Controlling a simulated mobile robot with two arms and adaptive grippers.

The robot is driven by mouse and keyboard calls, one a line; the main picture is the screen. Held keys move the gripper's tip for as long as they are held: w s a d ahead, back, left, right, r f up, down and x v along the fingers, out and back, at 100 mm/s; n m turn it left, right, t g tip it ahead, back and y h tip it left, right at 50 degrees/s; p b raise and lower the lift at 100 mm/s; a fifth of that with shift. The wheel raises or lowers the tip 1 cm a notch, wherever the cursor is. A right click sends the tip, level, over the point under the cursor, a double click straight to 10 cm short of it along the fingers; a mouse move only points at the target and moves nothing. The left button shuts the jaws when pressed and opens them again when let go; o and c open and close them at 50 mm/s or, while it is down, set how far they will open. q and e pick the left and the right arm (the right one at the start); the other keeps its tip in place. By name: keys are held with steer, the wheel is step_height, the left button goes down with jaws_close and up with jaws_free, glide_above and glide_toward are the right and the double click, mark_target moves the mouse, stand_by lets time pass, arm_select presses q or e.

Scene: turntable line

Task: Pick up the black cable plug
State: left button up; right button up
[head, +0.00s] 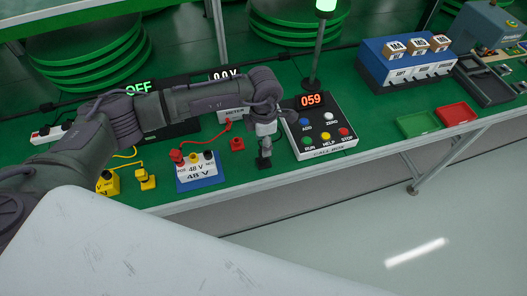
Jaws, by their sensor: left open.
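The black cable plug (264,162) stands on the green bench near its front edge, right of the blue 48 V block. My left gripper (266,146) reaches in from the left and points down directly above the plug. It is open; its fingers are small and dark here, and I cannot tell whether they touch or surround the plug's top. The wrist hides what lies behind it. My right gripper is out of view.
Left of the plug are a red plug (237,144), the 48 V block (197,169) with a red cable, and a yellow plug (145,179). The call box (320,130) stands close on the right. Green (418,124) and red (456,114) trays lie farther right.

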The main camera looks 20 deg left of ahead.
arm_select(q)
step_height(320, 180, down, 2)
steer(key=shift+s+f+p, duration=0.1)
steer(key=shift+f+p, duration=0.15)
steer(key=shift+p, duration=0.1)
steer(key=shift+f, duration=0.55)
jaws_close()
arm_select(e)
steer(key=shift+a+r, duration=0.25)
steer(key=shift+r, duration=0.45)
arm_select(q)
steer(key=shift+r, duration=0.15)
steer(key=shift+r, duration=0.25)
steer(key=r+b, duration=0.1)
steer(key=d+r+b, duration=0.1)
steer(key=r, duration=0.1)
steer(key=shift+r, duration=0.3)
steer(key=d+r+b, duration=0.3)
steer(key=d+r, duration=0.3)
steer(key=d, duration=0.4)
steer(key=shift+w+d+r+b, duration=0.3)
steer(key=shift+w+d+r, duration=0.05)
steer(key=shift+w+d, duration=0.05)
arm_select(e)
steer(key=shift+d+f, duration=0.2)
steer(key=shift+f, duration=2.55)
